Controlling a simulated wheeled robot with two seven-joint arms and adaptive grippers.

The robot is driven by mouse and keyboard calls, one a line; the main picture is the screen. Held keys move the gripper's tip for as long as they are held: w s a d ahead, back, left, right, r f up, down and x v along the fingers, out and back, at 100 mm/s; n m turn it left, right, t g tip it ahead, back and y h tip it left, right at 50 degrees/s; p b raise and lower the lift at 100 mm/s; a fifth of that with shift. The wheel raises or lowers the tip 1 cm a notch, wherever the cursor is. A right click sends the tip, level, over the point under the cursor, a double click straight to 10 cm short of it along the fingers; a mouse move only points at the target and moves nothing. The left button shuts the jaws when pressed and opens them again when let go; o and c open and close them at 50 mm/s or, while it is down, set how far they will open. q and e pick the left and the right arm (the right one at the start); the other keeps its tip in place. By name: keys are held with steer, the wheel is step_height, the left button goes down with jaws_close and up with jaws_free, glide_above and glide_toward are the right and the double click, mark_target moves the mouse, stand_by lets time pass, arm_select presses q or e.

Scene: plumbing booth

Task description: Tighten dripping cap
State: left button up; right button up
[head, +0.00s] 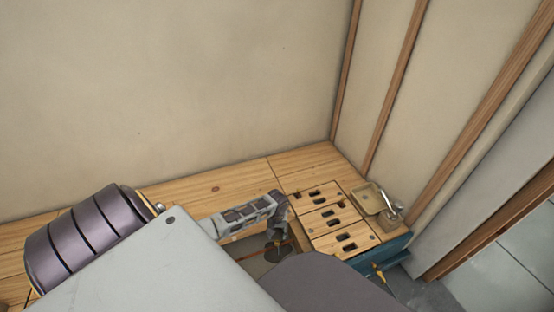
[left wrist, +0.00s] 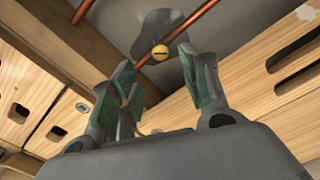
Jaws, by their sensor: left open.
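The cap (left wrist: 160,52) is a small yellow round piece with a dark slot, on a copper pipe (left wrist: 195,18) in the left wrist view. A dark wet-looking patch (left wrist: 150,28) lies behind it. In the head view the cap (head: 278,244) is a small yellow spot at the gripper's tip, and the patch (head: 279,256) shows below. My left gripper (left wrist: 154,62) is open, its green-padded fingers pointing toward the cap, which appears between and beyond the fingertips. Contact cannot be told. In the head view my left gripper (head: 276,238) reaches down into the floor opening. My right gripper is not in view.
Slotted wooden panels (head: 335,222) border the opening on the right. Beyond them are a tan tray (head: 369,198) with a metal piece (head: 392,214) beside it, and a teal box (head: 398,246). A wooden beam (left wrist: 45,45) crosses at left in the wrist view. Walls enclose the back and right.

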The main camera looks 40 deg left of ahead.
mark_target(277, 242)
arm_select(q)
steer(key=shift+f+b, duration=2.45)
steer(key=shift+f, duration=1.95)
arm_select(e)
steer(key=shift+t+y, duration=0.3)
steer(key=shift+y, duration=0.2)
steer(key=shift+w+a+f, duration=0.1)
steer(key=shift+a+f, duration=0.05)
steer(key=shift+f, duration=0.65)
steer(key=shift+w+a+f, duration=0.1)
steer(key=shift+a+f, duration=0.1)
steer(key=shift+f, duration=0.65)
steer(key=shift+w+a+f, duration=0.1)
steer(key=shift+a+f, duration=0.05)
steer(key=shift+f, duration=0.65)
arm_select(q)
steer(key=shift+c, duration=0.4)
jaws_close()
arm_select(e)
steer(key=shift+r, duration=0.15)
